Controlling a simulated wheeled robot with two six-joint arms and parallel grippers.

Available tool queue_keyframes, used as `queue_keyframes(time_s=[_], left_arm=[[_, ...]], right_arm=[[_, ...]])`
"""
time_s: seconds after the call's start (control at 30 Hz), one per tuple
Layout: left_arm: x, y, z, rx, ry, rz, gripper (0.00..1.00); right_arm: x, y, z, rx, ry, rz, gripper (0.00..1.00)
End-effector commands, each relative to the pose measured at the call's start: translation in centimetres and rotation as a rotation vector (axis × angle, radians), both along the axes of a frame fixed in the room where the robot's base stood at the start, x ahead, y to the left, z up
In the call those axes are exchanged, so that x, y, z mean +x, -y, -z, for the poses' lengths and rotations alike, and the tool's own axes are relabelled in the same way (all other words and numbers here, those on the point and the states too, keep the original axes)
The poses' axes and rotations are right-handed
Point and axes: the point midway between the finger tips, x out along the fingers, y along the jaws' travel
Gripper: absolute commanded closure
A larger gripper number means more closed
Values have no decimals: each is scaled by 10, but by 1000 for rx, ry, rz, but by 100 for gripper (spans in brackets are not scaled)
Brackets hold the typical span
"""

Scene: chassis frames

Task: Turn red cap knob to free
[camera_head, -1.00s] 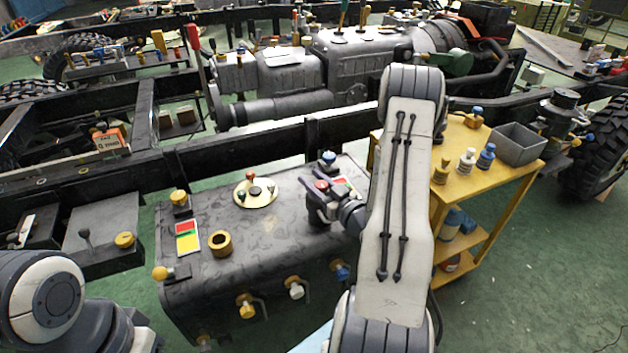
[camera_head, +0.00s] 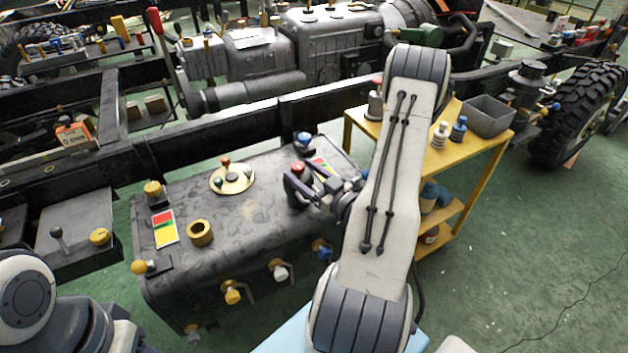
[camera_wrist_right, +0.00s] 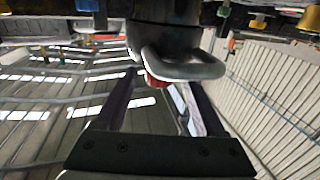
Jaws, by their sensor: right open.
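The red cap knob (camera_head: 299,168) is on the right part of the dark tank's top (camera_head: 240,210), right by my right gripper (camera_head: 308,184). In the right wrist view, its red cap (camera_wrist_right: 158,82) shows between the two fingers of my open right gripper (camera_wrist_right: 165,88), below a dark grey body with a loop-shaped handle (camera_wrist_right: 185,68). I cannot tell whether a finger touches it. In the head view the gripper partly covers the knob's base. My left arm shows at the lower left, but its gripper is out of view.
The tank also bears a blue-capped knob (camera_head: 304,140), a round plate (camera_head: 231,179) with a red-topped lever, a brass ring (camera_head: 200,233) and a yellow knob (camera_head: 152,189). Valves line its front. A yellow cart (camera_head: 478,155) stands at the right, a frame rail (camera_head: 230,125) behind.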

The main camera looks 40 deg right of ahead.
Motion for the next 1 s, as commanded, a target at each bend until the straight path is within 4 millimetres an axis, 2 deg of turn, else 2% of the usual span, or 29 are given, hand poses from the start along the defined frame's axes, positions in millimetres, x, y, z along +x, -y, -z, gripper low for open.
queue_keyframes(time_s=[0.03, 0.13, 0.33, 1.0], left_arm=[[0, 0, -10, 0, 0, 0, 50], [0, 0, -18, 0, 0, 0, 50], [0, 0, -25, 0, 0, 0, 50], [0, 0, -25, 0, 0, 0, 50]], right_arm=[[-10, 2, -3, 4, -4, 7, 29], [-26, 1, -4, 5, -2, 7, 29], [-45, 1, -2, 1, -2, 2, 29], [-49, 0, 0, -1, 0, -1, 29]])
